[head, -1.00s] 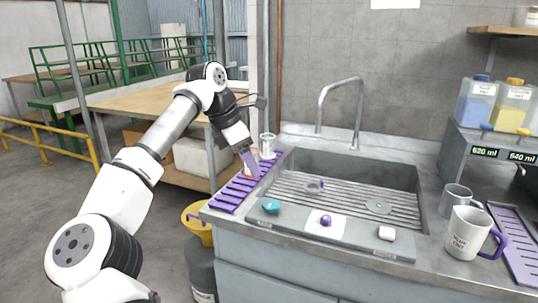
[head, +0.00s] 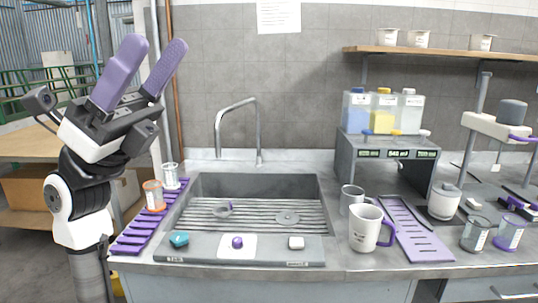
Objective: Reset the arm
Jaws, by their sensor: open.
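My gripper (head: 150,66) is raised at the upper left, left of the sink. Its two purple fingers point up and stand apart with nothing between them. My arm (head: 80,205) stands folded and upright at the left edge of the counter, clear of the objects there.
A purple slatted rack (head: 140,232) holds an orange-rimmed jar (head: 153,196) and a clear jar (head: 170,176). The sink (head: 258,186) has a tall faucet (head: 218,130). A white mug (head: 366,230), a metal mug (head: 350,196) and a dispenser stand (head: 388,152) are to the right.

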